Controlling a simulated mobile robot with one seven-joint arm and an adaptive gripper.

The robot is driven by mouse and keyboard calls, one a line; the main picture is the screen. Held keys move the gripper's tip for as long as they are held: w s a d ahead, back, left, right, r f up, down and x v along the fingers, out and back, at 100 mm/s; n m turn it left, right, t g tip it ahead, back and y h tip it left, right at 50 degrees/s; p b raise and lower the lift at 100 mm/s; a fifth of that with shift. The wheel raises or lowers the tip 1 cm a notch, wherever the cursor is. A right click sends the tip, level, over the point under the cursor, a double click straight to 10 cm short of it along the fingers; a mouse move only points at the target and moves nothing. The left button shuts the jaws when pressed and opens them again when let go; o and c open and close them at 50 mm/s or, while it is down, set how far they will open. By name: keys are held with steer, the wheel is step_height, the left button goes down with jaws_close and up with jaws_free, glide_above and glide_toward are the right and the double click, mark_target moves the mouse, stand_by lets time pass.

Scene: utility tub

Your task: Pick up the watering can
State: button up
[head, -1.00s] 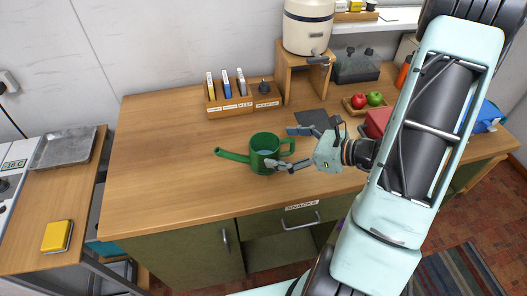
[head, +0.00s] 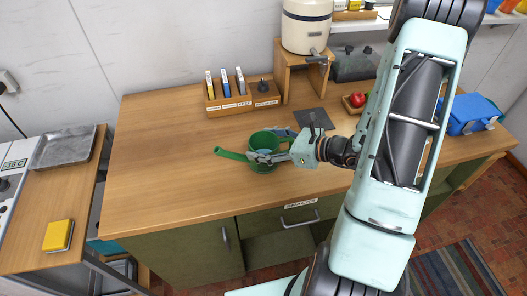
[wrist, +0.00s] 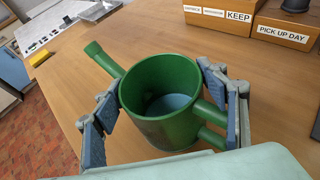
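The green watering can (head: 263,142) stands upright on the wooden counter, its spout pointing left in the head view. In the wrist view the can (wrist: 160,95) sits between my fingers, with bluish water or a blue-grey bottom visible inside. My gripper (head: 277,145) reaches over it from the right. In the wrist view my gripper (wrist: 166,112) is open, one finger left of the can with a gap. The other finger is at the handle side on the right, close to or touching the handle. The handle is partly hidden by that finger.
A wooden organiser (head: 229,105) with binders and a small labelled box (head: 266,98) stand behind the can. A drinks dispenser (head: 307,25) on a wooden stand is farther back. A dark mat (head: 313,118) lies behind my gripper. The counter's left side is clear.

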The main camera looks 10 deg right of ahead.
steer(key=c, duration=0.7)
steer(key=shift+o, duration=0.2)
steer(key=shift+r, duration=0.2)
